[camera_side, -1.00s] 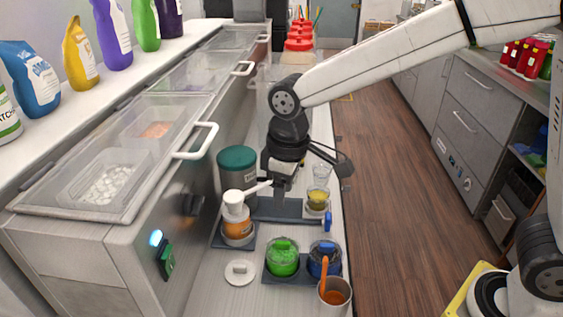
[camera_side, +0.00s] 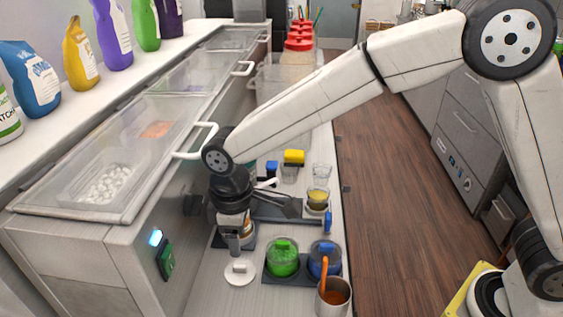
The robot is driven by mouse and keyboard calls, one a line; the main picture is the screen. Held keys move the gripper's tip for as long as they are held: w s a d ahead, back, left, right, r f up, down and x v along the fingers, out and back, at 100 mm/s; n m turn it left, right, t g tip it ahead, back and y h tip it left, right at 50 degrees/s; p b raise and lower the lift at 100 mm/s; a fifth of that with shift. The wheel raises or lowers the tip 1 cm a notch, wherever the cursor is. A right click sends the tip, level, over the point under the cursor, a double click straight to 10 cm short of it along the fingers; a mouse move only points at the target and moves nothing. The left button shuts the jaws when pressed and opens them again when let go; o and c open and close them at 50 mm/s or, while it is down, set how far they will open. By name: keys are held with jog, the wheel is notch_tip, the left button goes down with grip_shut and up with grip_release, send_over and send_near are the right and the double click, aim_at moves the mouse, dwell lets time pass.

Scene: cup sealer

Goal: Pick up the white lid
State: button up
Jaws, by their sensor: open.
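The white lid (camera_side: 240,273) is a flat round disc with a small raised handle in its middle. It lies on the narrow counter, beside the freezer's front corner and left of the green jar. My gripper (camera_side: 236,252) points down just behind and above the lid's handle. It is open with nothing between its fingers. I cannot tell from this angle exactly how high the fingertips are above the handle.
A green-lidded jar (camera_side: 282,262) and a blue-lidded jar (camera_side: 325,262) stand close on the right. A metal cup (camera_side: 334,297) with an orange spoon is in front. An orange container behind my gripper is mostly hidden. The freezer (camera_side: 120,235) bounds the left.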

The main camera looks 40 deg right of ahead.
aim_at(243, 266)
jog(key=shift+f, duration=1.3)
jog(key=shift+s+d+f, duration=0.1)
jog(key=shift+f, duration=2.5)
grip_shut()
